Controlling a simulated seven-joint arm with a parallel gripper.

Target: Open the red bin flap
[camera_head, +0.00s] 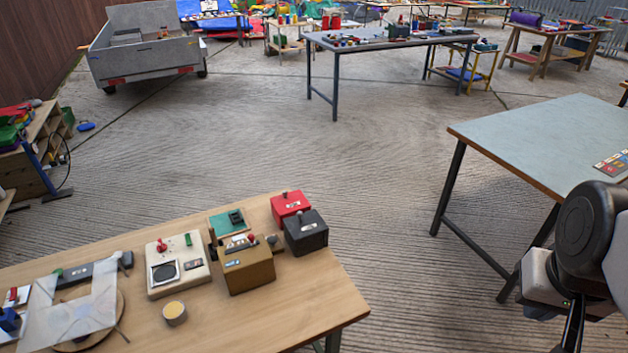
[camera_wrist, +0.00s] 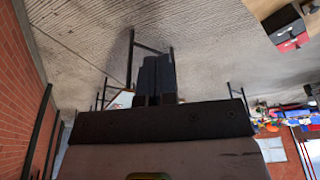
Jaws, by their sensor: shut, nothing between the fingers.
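The red bin (camera_head: 290,206) is a small red box with a dark knob on its top and a pale label. It stands near the back right corner of the wooden table in the head view, and its lid looks closed. In the wrist view, a red box that looks like it (camera_wrist: 291,43) shows at the upper right. My gripper (camera_wrist: 156,78) is shut and empty in the wrist view, well away from the bin. In the head view my arm is at the right edge, with the fingertips not clearly shown.
A black box (camera_head: 306,234) stands right in front of the red bin. A brown box (camera_head: 249,268) and a cream panel box (camera_head: 177,264) stand to its left on the wooden table (camera_head: 328,308). A grey-topped table (camera_head: 540,140) is at the right. Open concrete lies between the tables.

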